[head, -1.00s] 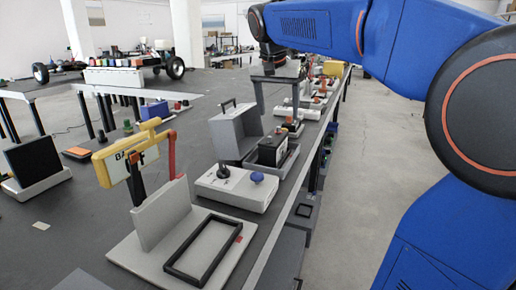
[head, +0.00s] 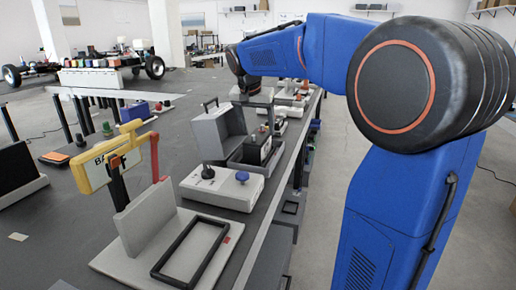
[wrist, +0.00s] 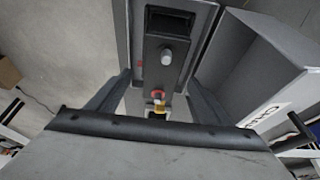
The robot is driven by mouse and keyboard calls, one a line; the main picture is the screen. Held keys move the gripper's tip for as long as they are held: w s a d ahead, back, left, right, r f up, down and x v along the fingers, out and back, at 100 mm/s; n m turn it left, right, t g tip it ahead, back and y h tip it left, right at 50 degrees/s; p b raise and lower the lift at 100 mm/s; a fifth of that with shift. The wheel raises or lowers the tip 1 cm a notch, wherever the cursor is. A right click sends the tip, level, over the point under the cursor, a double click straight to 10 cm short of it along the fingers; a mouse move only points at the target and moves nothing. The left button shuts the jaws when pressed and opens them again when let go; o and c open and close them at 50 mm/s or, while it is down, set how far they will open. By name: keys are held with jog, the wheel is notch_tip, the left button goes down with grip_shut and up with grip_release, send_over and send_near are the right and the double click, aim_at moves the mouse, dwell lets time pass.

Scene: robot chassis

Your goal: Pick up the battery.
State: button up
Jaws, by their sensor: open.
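The battery (head: 257,150) is a black upright block sitting in a grey case (head: 236,163) whose lid (head: 213,135) stands open on the left. My gripper (head: 256,112) is above the case in the head view, pointing down. In the wrist view my gripper (wrist: 158,95) is open, with one finger to each side of the battery's line and nothing held. Whether the fingers touch the battery cannot be told.
The open lid stands close beside the gripper, on the right in the wrist view (wrist: 262,70). The bench edge runs along the right.

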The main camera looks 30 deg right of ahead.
aim_at(258, 136)
jog(key=shift+w+x, duration=0.2)
jog(key=shift+x, duration=2.85)
jog(key=shift+a, duration=0.1)
jog(key=c, duration=1.7)
jog(key=shift+r, duration=0.15)
grip_shut()
notch_tip(258, 136, up, 28)
